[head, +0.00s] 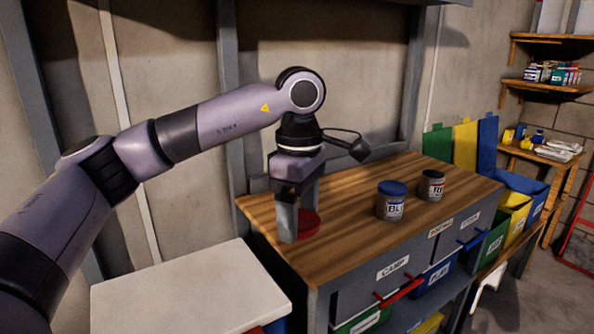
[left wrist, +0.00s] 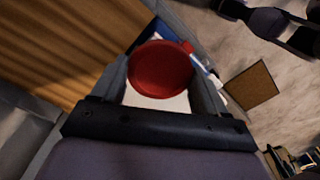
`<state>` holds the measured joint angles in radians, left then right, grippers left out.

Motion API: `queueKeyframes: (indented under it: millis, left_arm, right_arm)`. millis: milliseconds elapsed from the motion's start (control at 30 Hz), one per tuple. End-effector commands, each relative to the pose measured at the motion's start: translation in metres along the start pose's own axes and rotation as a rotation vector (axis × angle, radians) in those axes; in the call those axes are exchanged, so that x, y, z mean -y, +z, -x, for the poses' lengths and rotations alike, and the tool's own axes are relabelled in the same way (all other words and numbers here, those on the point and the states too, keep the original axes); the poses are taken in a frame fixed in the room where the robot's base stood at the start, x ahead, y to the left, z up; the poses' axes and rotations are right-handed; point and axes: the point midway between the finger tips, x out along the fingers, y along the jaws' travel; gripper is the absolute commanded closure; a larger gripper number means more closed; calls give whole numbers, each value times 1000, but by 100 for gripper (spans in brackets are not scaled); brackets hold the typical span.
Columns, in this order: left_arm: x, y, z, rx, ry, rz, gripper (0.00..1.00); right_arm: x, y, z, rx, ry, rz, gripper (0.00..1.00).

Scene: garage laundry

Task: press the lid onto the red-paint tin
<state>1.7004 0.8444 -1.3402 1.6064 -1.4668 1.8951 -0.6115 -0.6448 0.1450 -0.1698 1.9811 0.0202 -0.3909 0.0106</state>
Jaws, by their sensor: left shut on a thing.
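My left gripper (head: 299,224) is shut on the round red lid (head: 309,223) near the left end of the wooden workbench top. In the left wrist view the red lid (left wrist: 161,68) sits between the two fingers, its flat face toward the camera. The red-paint tin (head: 432,186), a small tin with a label starting "RE", stands upright further right on the bench. Its top looks dark, with no red lid on it. The gripper and lid are well to the left of this tin. My right gripper is not in view.
A blue-paint tin (head: 391,202) with a blue lid stands between the gripper and the red-paint tin. The wooden bench top (head: 350,225) is otherwise mostly clear. A white surface (head: 185,290) lies left of the bench. Coloured bins (head: 515,215) stand at the right.

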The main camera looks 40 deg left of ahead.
Motion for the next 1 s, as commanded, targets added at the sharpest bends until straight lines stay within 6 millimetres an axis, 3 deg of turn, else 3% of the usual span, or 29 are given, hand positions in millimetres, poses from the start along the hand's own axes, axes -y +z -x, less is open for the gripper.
queueKeyframes:
  millis: [33,200,500,900,1000]
  left_arm:
    - [8,2,-23,-2,-8,-106,54]
    - [30,16,-97,2,-9,-512,54]
    - [63,35,-209,4,-7,-1139,54]
    - [91,52,-309,2,-3,-1698,54]
    - [93,56,-316,4,6,-1752,54]
  right_arm:
    - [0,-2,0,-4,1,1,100]
    - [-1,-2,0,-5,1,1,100]
    - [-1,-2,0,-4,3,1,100]
    - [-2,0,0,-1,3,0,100]
    - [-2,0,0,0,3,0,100]
